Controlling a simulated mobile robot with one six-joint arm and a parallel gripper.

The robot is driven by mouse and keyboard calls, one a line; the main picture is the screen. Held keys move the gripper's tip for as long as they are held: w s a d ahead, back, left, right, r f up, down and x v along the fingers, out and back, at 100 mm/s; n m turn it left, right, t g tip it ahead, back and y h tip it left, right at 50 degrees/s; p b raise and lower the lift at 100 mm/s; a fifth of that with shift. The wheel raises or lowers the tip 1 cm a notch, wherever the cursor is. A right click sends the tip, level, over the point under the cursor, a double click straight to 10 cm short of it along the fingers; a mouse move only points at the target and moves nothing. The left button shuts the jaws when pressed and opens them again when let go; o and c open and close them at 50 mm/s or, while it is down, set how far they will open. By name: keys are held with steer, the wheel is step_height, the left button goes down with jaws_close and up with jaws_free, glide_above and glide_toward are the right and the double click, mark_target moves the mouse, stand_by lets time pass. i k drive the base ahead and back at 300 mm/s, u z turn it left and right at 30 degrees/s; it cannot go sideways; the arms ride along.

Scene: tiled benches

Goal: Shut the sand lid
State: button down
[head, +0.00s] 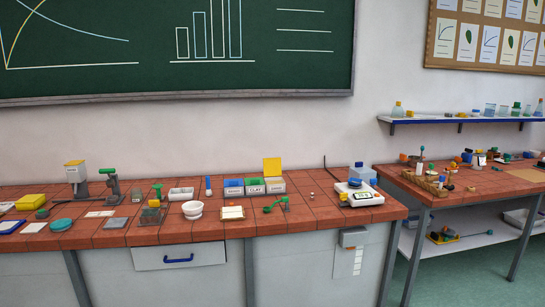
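Three small labelled bins stand side by side towards the back of the near bench. The left bin has a blue lid (233,183), lying shut. The middle bin has a green lid (254,181), also shut, and its label seems to read CLAY. The right bin (275,187) has a yellow lid (272,167) standing up open at its back. The other labels are too small to read surely, so I cannot tell by lettering which bin is sand. My gripper is not in view.
A green-armed device (276,204) stands just in front of the right bin. A white scale (358,194) stands to the right, a white mortar (193,209) to the left. The tiled bench (310,216) is bare near its front edge. A second bench (420,192) stands at right.

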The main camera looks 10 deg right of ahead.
mark_target(271, 166)
steer(key=u, duration=0.05)
steer(key=i, duration=1)
steer(key=z, duration=0.05)
